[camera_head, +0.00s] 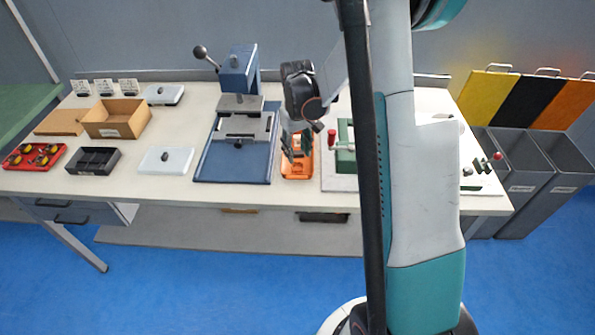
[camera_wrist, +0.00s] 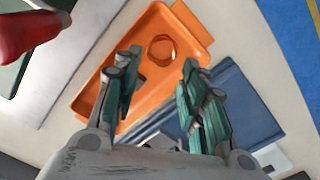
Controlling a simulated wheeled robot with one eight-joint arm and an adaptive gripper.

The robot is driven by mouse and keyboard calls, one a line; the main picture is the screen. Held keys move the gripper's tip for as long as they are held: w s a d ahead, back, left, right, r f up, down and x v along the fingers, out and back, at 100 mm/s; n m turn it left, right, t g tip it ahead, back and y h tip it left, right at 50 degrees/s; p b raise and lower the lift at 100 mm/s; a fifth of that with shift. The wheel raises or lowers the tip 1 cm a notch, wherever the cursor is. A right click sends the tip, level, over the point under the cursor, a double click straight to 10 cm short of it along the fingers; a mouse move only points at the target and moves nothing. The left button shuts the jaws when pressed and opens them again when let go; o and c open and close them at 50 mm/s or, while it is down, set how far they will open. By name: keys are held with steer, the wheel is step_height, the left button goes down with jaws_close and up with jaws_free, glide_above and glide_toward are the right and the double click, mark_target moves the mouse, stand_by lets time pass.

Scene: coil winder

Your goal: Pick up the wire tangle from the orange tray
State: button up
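The orange tray (camera_wrist: 104,88) lies on the table, and its far end shows clearly in the wrist view. The wire tangle (camera_wrist: 162,50) is a small copper-coloured ring on the tray floor. My gripper (camera_wrist: 162,58) is open above the tray, with its two green-padded fingers apart and nothing between the pads. The wire tangle appears beyond the fingertips, between them in the picture. In the head view my gripper (camera_head: 297,145) is over the orange tray (camera_head: 297,172). It hides the rear of the tray, and I cannot make out the wire tangle there.
A blue press (camera_head: 237,75) on a dark blue base (camera_head: 230,168) stands close left of the tray. A green fixture (camera_head: 345,158) with a red-knobbed lever (camera_head: 331,137) stands close right. A cardboard box (camera_head: 117,118) and black tray (camera_head: 93,160) are farther left.

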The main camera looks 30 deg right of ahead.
mark_target(297, 166)
steer(key=f+b, duration=0.1)
steer(key=f, duration=0.1)
steer(key=f+b, duration=0.1)
steer(key=f, duration=0.2)
steer(key=shift+s+a+f+b, duration=0.1)
steer(key=shift+s+f+b, duration=0.1)
steer(key=shift+f+b, duration=0.2)
steer(key=shift+r, duration=0.1)
steer(key=c, duration=0.5)
